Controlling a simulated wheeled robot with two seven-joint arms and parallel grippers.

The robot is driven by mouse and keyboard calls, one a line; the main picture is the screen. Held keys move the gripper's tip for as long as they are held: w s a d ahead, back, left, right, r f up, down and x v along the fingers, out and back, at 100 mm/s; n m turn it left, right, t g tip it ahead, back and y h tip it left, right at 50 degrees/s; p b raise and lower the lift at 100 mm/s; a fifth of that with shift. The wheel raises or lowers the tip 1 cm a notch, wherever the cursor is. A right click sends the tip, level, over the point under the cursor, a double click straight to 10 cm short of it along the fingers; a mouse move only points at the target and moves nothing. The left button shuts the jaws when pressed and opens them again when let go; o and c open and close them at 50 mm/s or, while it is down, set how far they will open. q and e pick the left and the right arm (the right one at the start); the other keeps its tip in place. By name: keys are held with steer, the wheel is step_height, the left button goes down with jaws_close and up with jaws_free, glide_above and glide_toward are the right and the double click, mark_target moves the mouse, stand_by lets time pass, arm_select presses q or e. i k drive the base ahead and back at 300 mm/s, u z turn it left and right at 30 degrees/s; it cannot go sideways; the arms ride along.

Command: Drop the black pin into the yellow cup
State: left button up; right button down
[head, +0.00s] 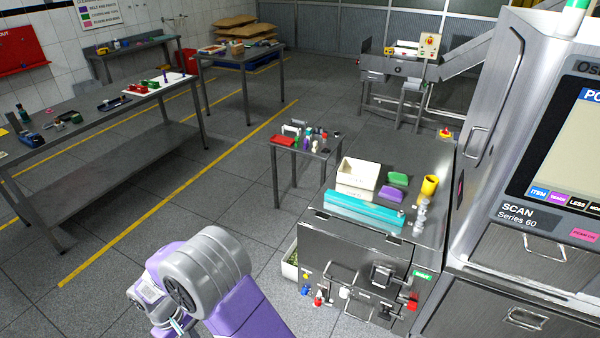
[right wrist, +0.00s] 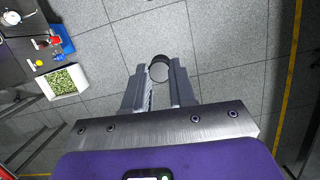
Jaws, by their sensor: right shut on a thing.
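The yellow cup (head: 429,186) stands upright on the metal cabinet top at the right in the head view. In the right wrist view my right gripper (right wrist: 159,78) is shut on a dark round thing with a grey end face, seen end-on, which looks like the black pin (right wrist: 160,66). It is held at the fingertips above the grey floor. A purple and grey arm of mine shows at the bottom of the head view, left of the cabinet and well away from the cup. The pin cannot be made out there. My left gripper is not in view.
Near the cup are a green block (head: 397,179), a purple piece (head: 391,194), a cream bin (head: 357,178) and a long teal box (head: 362,212). A white tub with green contents (right wrist: 66,83) stands on the floor. A small table (head: 304,150) is behind.

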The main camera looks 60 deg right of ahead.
mark_target(428, 192)
steer(key=z, duration=0.7)
steer(key=i, duration=1.05)
steer(key=z, duration=1.1)
